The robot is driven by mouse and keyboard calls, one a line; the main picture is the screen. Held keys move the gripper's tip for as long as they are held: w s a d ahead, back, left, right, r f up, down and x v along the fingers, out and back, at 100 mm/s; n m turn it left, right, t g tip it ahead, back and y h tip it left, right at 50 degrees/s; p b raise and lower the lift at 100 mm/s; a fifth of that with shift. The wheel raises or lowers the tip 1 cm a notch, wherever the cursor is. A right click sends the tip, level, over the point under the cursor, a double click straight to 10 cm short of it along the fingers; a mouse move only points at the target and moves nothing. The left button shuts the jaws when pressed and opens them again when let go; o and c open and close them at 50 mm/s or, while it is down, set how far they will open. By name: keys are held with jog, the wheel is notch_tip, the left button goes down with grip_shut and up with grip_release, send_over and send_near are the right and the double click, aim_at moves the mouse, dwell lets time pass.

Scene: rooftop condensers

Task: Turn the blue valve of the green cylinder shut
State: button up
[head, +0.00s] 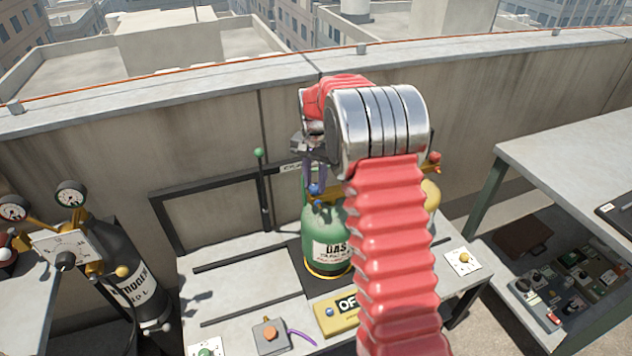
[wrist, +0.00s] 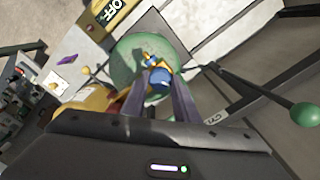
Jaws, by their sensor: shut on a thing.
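The green cylinder (head: 322,226) with a GAS label stands upright on the bench, partly hidden by my red arm. Its blue valve (head: 316,189) sits at the top, just below my gripper (head: 315,180). In the wrist view the green cylinder (wrist: 130,62) shows from above, with a brass fitting and the blue valve (wrist: 159,78). My gripper (wrist: 160,86) has its two purple fingers on either side of the blue valve and is shut on it. The valve's turn position cannot be told.
A yellow cylinder (head: 431,194) is mostly behind my arm. A green-knobbed lever (head: 260,180) rises at the left; its knob (wrist: 305,115) is near in the wrist view. A black nitrogen cylinder (head: 135,275) with gauges stands further left. A yellow OFF box (head: 338,312) lies in front.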

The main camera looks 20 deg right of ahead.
aim_at(315, 185)
jog(key=m, duration=0.5)
jog(key=shift+r, duration=0.1)
jog(key=shift+m, duration=0.3)
jog(key=o, duration=1.1)
jog(key=shift+c, duration=0.2)
notch_tip(315, 185, up, 14)
jog(key=shift+f, duration=0.2)
dwell(0.4)
